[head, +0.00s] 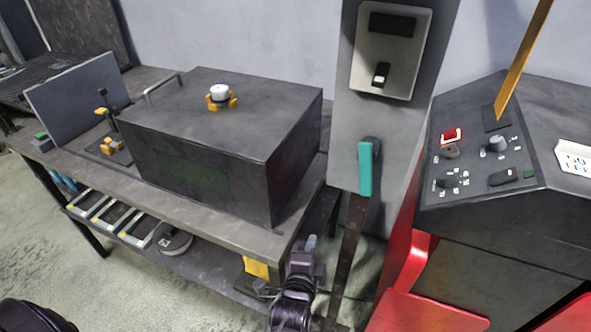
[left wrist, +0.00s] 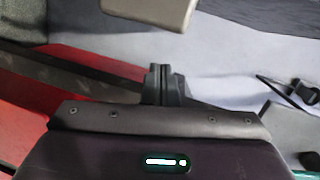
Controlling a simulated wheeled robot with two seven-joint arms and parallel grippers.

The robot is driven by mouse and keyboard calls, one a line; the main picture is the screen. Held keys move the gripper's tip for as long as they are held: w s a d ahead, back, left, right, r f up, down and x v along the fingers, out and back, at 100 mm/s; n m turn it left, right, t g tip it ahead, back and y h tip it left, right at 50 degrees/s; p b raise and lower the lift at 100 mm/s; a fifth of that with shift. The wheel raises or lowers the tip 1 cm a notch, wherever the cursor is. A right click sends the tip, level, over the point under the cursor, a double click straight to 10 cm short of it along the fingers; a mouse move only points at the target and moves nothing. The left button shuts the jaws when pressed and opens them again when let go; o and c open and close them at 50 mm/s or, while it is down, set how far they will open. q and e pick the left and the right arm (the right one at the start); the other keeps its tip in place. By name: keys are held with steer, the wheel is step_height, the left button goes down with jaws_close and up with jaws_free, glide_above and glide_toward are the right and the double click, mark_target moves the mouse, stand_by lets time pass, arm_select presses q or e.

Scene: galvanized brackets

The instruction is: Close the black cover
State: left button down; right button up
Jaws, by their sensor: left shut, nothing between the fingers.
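A large dark box-shaped cover (head: 215,125) sits on the workbench, with a metal handle (head: 163,87) at its top left edge and a white knob on an orange mount (head: 220,97) on top. No gap shows along its lower edge, though part of its far side is hidden. My left gripper (head: 311,243) is in front of the bench's right end, below and right of the cover and apart from it. Its fingers (left wrist: 163,80) are shut and empty in the left wrist view. My right gripper is out of view.
A grey post with a switch box (head: 390,50) and teal lever (head: 367,165) stands right of the cover. Further right is a control console (head: 490,150) with red parts. An upright grey panel (head: 75,98) and small orange fittings are left of the cover. Trays (head: 120,218) lie below.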

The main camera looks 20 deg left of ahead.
arm_select(q)
step_height(320, 180, up, 11)
steer(key=a+t+y, duration=0.2)
steer(key=w+a+p, duration=0.3)
steer(key=w+a, duration=0.2)
steer(key=w, duration=0.4)
steer(key=shift+w+a+r+m, duration=0.25)
steer(key=shift+w+a+m, duration=0.05)
steer(key=shift+w+a, duration=0.1)
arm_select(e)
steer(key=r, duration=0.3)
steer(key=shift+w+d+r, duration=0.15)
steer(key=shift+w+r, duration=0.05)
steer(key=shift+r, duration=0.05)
